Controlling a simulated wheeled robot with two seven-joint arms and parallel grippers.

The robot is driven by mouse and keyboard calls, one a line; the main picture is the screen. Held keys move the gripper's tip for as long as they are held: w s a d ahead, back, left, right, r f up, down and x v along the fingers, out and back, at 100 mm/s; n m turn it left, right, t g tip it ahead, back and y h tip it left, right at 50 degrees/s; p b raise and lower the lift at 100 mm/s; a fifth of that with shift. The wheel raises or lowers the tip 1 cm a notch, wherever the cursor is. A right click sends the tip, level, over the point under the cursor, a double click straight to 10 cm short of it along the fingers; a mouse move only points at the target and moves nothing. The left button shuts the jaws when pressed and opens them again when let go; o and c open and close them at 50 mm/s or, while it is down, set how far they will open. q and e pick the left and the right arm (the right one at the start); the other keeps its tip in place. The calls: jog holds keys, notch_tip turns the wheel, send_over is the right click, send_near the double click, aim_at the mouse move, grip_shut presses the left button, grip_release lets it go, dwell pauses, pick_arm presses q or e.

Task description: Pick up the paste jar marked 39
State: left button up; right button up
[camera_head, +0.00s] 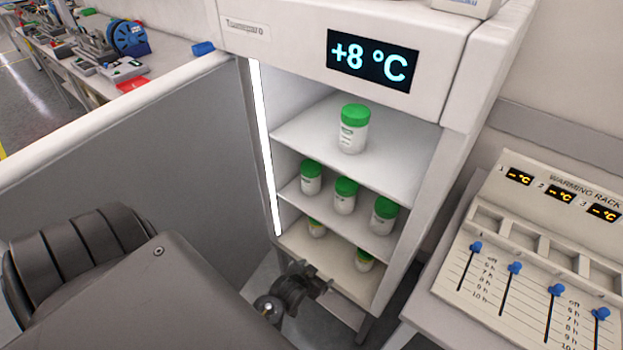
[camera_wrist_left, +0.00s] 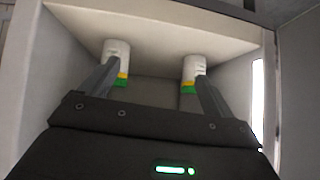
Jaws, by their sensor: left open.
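White paste jars with green lids stand in an open cabinet. One jar (camera_head: 353,134) is on the top shelf. Three are on the middle shelf: left (camera_head: 311,180), middle (camera_head: 344,198) and right (camera_head: 383,217). Two with a yellow band stand on the bottom shelf, left (camera_head: 316,229) and right (camera_head: 364,261). I cannot read 39 on any jar. My left gripper (camera_head: 306,286) is at the front of the bottom shelf. In the upside-down left wrist view, its open, empty fingers (camera_wrist_left: 156,77) point towards the two bottom jars (camera_wrist_left: 117,54) (camera_wrist_left: 190,70). My right gripper is out of view.
The cabinet (camera_head: 290,28) shows +8 °C; its side walls and shelves bound the space around the jars. A warming rack (camera_head: 490,255) with blue sliders stands on a table at the right. A grey panel (camera_head: 130,150) lies left of the cabinet, with a cluttered bench behind.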

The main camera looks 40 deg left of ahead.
pick_arm(q)
jog(key=w+a+r+t+b, duration=0.1)
jog(key=r, duration=0.4)
jog(key=w+a+r+n+t+y+b, duration=0.1)
jog(key=a+r, duration=0.1)
jog(key=r, duration=0.3)
jog(key=w+a+r+t+b, duration=0.1)
jog(key=w+r, duration=0.1)
jog(key=r, duration=0.3)
jog(key=shift+a+r+n+t+y+b, duration=0.15)
jog(key=shift+r+n+t+y+b, duration=0.15)
jog(key=shift+r+n+y+b, duration=0.1)
jog(key=n+t+y, duration=0.3)
jog(key=y, duration=0.2)
send_near(311, 165)
jog(key=shift+p+x, duration=0.45)
jog(key=shift+x, duration=4.3)
jog(key=shift+w+f, duration=0.15)
jog(key=shift+w, duration=0.05)
jog(key=c, duration=1.9)
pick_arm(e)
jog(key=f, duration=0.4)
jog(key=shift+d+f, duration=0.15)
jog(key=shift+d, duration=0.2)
pick_arm(q)
grip_shut()
